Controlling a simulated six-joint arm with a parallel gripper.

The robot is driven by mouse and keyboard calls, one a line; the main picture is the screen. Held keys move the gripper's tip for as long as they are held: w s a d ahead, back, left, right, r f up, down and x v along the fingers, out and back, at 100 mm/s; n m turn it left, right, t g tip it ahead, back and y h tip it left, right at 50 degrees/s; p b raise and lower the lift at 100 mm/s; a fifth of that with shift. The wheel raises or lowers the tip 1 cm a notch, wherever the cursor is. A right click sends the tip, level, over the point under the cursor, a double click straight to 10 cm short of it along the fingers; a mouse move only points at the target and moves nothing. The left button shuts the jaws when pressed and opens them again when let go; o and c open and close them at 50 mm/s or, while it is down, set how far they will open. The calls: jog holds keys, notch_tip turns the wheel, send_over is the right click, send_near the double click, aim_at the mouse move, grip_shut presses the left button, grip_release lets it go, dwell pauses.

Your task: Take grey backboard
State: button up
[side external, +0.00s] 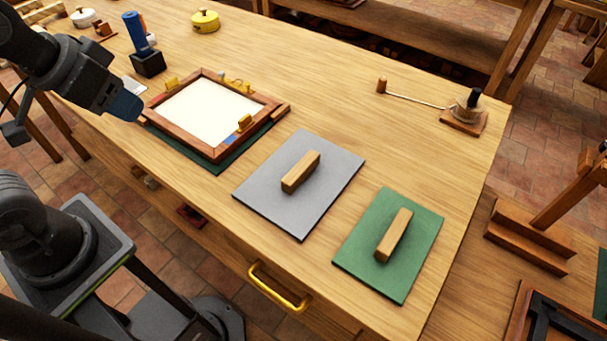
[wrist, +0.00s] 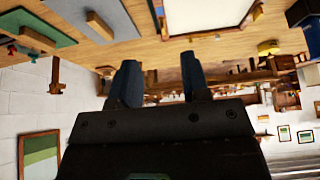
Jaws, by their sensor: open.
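The grey backboard (side external: 325,205) lies flat on the wooden table, with a wooden block handle (side external: 301,172) on top. In the wrist view the grey backboard (wrist: 118,18) shows upside down along the top edge.
A green board (side external: 415,225) with a wooden handle lies right of the grey one. A wooden frame (side external: 180,140) with yellow clips and a white panel lies left, on a green board. A blue-handled tool (side external: 138,35) stands behind.

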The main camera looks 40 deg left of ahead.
jog(key=shift+o, duration=1.2)
